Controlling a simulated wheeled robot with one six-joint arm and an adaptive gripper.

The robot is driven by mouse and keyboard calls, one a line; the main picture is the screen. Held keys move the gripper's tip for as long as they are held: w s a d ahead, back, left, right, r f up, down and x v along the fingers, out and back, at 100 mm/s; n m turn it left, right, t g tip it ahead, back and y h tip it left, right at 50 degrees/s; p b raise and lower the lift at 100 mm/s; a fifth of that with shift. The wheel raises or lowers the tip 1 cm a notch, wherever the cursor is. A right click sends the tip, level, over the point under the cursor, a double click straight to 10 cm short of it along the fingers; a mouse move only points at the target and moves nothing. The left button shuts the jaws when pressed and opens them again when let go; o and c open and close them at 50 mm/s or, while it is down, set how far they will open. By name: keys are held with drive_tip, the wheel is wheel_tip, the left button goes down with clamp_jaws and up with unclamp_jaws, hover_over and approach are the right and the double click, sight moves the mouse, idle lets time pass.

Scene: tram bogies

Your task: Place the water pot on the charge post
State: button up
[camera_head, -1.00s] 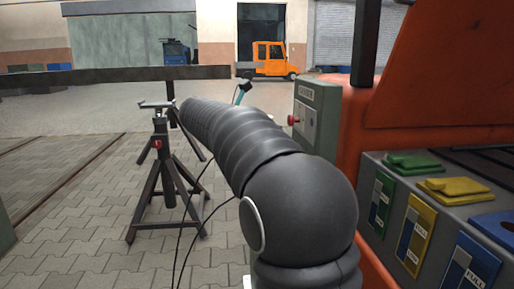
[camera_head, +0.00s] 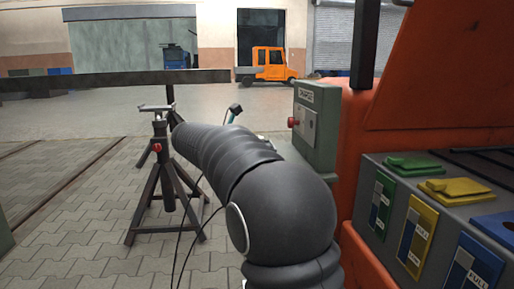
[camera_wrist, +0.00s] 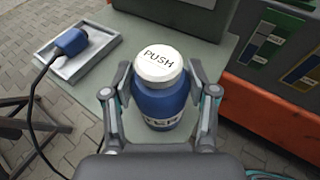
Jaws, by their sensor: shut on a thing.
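The charge post (camera_head: 318,125) is a grey-green box with a red knob, just right of my arm in the head view. In that view my arm hides the pot and most of my gripper.
A grey tray (camera_wrist: 100,75) lies left of the pot with a blue plug (camera_wrist: 70,42) and black cable. An orange vehicle (camera_head: 430,60) with coloured lids stands close on the right. A dark trestle stand (camera_head: 165,190) is at the left. Paved floor lies open beyond.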

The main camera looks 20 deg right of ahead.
drive_tip(key=o, duration=1.4)
drive_tip(key=shift+f, duration=0.1)
drive_tip(key=shift+c, duration=0.2)
drive_tip(key=shift+a+r, duration=0.15)
drive_tip(key=shift+r, duration=0.1)
drive_tip(key=p+v, duration=0.1)
drive_tip(key=v, duration=1)
drive_tip(key=shift+a, duration=0.35)
drive_tip(key=shift+s+r, duration=0.1)
